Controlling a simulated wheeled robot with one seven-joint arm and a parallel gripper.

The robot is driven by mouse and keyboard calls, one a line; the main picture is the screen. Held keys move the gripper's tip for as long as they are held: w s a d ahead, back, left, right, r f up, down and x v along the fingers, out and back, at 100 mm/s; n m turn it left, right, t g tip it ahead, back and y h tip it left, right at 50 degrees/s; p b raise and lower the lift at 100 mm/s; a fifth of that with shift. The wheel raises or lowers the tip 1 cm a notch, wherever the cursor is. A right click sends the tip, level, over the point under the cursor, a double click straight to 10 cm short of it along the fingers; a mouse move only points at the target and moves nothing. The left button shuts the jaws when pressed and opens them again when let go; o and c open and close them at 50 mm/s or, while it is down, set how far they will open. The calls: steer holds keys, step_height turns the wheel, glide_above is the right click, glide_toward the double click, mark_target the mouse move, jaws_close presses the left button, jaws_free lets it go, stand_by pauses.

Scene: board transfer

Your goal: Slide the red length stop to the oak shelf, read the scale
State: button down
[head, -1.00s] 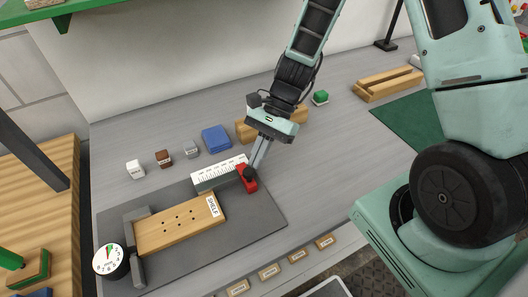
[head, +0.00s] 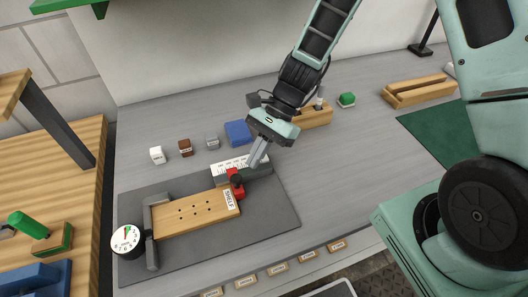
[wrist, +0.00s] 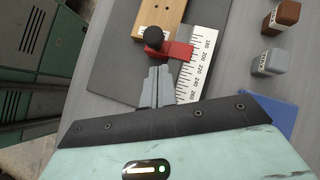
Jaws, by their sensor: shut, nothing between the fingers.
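The red length stop (head: 236,190), with its black knob, sits at the labelled end of the oak shelf (head: 170,217) and appears to meet it. In the wrist view the stop (wrist: 180,51) lies across the edge of the white scale (wrist: 204,62), around the 200 to 220 marks; the exact reading is not clear. The oak shelf (wrist: 174,12) shows beyond it. The scale (head: 226,165) is partly hidden by the stop in the head view. My gripper (head: 254,164) is shut and empty, just right of the stop, apart from it in the head view.
A dial gauge (head: 126,239) stands at the shelf's left end on the grey plate (head: 270,215). Small white, brown and grey blocks and a blue block (head: 238,133) stand behind. An oak block (head: 315,117) is behind my gripper.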

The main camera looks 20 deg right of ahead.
steer(key=d, duration=0.1)
steer(key=w+d+r, duration=0.1)
steer(key=d+r, duration=0.1)
steer(key=shift+w+d+b, duration=0.1)
steer(key=shift+w+b, duration=0.25)
steer(key=shift+w, duration=0.05)
steer(key=b+v, duration=0.1)
steer(key=v, duration=0.6)
steer(key=shift+r, duration=0.2)
steer(key=shift+s, duration=0.1)
steer(key=s+a+r+n+t+h, duration=0.2)
steer(key=s+r+n+h, duration=0.1)
steer(key=s+n, duration=0.6)
steer(key=s+a+r+n+t+h, duration=0.1)
steer(key=s+a+r+n+h, duration=0.2)
steer(key=s+n, duration=0.6)
steer(key=shift+s+r+n+t+h, duration=0.4)
steer(key=shift+n, duration=0.8)
